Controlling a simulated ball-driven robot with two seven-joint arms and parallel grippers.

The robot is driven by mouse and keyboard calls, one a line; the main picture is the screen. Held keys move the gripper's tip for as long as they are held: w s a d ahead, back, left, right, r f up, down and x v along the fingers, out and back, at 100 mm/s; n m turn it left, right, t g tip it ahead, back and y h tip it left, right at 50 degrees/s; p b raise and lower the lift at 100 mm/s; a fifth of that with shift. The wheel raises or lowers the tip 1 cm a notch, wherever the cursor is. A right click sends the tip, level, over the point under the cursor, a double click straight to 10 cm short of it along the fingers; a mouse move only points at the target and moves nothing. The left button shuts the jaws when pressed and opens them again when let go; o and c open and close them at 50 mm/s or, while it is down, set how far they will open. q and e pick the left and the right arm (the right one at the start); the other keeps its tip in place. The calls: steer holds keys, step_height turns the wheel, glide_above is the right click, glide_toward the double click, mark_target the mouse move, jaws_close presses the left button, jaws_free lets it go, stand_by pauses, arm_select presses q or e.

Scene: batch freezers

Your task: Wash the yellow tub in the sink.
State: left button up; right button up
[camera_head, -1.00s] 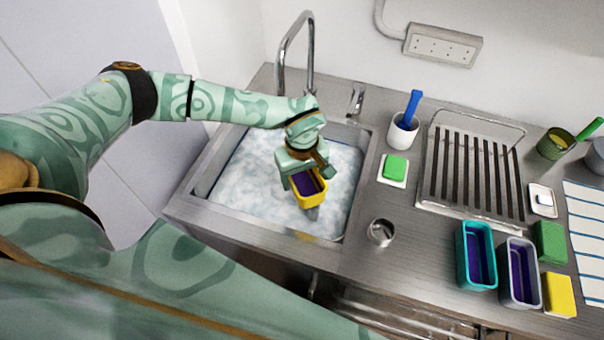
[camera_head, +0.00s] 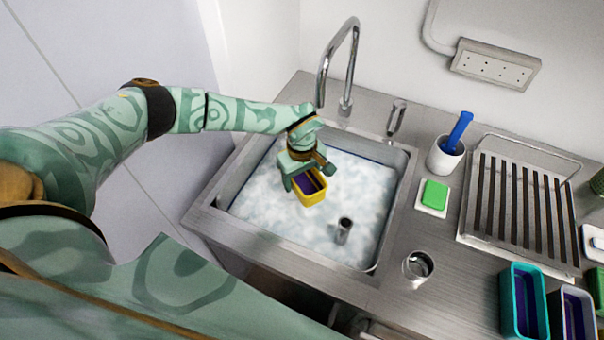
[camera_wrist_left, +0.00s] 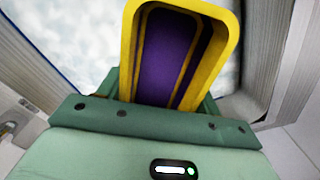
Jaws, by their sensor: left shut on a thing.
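The yellow tub (camera_head: 313,199), with a dark purple inside, is gripped by my left gripper (camera_head: 302,178) over the sink. It hangs upright or slightly tilted above the foamy water (camera_head: 270,200); I cannot tell whether its bottom touches the foam. The left wrist view shows the tub (camera_wrist_left: 225,45) close up, with its open mouth and purple interior, held at the gripper's front. The sink (camera_head: 398,185) is a steel basin filled with whitish suds. A tall curved tap (camera_head: 353,50) stands behind it. My right gripper is not in view.
A short metal standpipe (camera_head: 343,231) rises from the water right of the tub. On the right counter are a green sponge (camera_head: 435,194), a white cup (camera_head: 443,160) with a blue-handled brush, a metal ring (camera_head: 418,268), a drying rack (camera_head: 500,240) and a teal tub (camera_head: 515,312).

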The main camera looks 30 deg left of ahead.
arm_select(q)
step_height(320, 180, down, 12)
steer(key=b, duration=0.8)
steer(key=shift+f, duration=0.2)
steer(key=shift+f+b, duration=0.6)
steer(key=shift+f, duration=0.4)
